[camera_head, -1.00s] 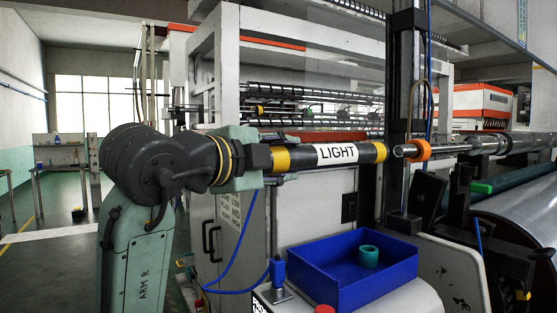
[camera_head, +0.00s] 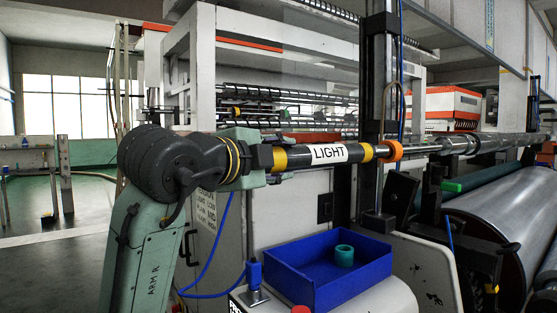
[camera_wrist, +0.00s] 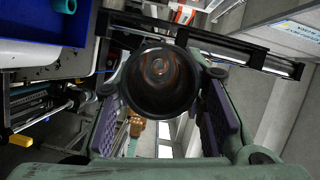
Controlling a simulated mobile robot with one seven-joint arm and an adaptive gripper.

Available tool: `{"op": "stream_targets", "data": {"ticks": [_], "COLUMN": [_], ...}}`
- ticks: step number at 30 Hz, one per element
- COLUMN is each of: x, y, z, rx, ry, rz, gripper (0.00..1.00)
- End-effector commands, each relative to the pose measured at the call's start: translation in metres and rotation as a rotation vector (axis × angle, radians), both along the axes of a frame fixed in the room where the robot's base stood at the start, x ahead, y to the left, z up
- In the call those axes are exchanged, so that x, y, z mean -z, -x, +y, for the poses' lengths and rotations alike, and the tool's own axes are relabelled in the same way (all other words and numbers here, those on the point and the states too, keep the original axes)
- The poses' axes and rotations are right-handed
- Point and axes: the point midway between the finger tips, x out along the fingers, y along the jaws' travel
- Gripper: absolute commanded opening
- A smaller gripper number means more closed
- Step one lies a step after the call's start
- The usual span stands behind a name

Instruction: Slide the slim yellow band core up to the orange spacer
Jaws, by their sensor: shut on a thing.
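The slim core (camera_head: 330,153) is a black tube with yellow bands near both ends and a white LIGHT label. It lies level in the head view. My gripper (camera_head: 260,158) is shut on its left end. The core's right end is over the tip of the steel shaft, which is hidden. The orange spacer (camera_head: 391,150) sits on the shaft (camera_head: 440,146) right at that end; whether they touch or a thin gap is left, I cannot tell. In the wrist view the core's open near end (camera_wrist: 160,83) sits between my purple-padded jaws.
A blue tray (camera_head: 330,283) with a teal ring (camera_head: 344,255) stands below the core. A dark upright post (camera_head: 377,90) rises behind the core's right end. A large metal roller (camera_head: 500,215) lies at the right.

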Motion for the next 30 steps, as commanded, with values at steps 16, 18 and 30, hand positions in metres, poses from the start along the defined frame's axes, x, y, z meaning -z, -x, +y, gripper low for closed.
{"op": "stream_targets", "data": {"ticks": [16,18,30], "x": [-0.001,-0.001,0.000], "y": [-0.010,-0.012,-0.020], "z": [-0.014,-0.016,-0.027], "rx": [0.001,0.001,0.001], "ry": [0.001,0.001,0.001], "rz": [-0.002,-0.002,-0.001], "gripper": [0.00,0.00,0.00]}}
